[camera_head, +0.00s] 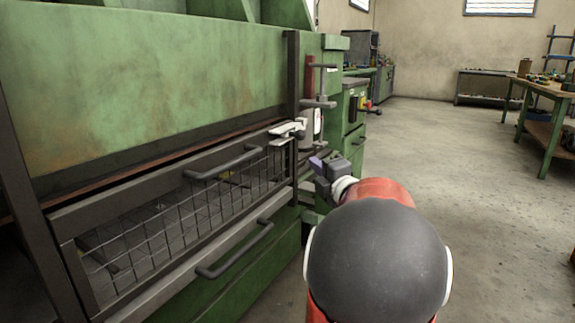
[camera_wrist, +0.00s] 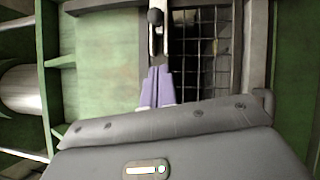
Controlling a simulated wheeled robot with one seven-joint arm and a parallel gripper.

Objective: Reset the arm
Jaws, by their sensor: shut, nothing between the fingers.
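My gripper (camera_head: 316,163) shows in the head view just right of the mesh guard, beside the green machine. Its purple fingers (camera_wrist: 157,88) are together in the wrist view, with nothing between them. My red and dark grey arm fills the lower middle of the head view and hides the floor behind it. Beyond the fingertips is a light metal latch with a dark round knob (camera_wrist: 155,16), which also shows at the right end of the guard in the head view (camera_head: 287,129). I cannot tell whether the fingers touch it.
The green machine (camera_head: 150,75) fills the left side. Its mesh guard (camera_head: 170,232) has a dark handle (camera_head: 222,164), with a second handle (camera_head: 236,250) below. A wooden-topped workbench (camera_head: 545,88) stands at the far right. The concrete floor (camera_head: 480,190) on the right is clear.

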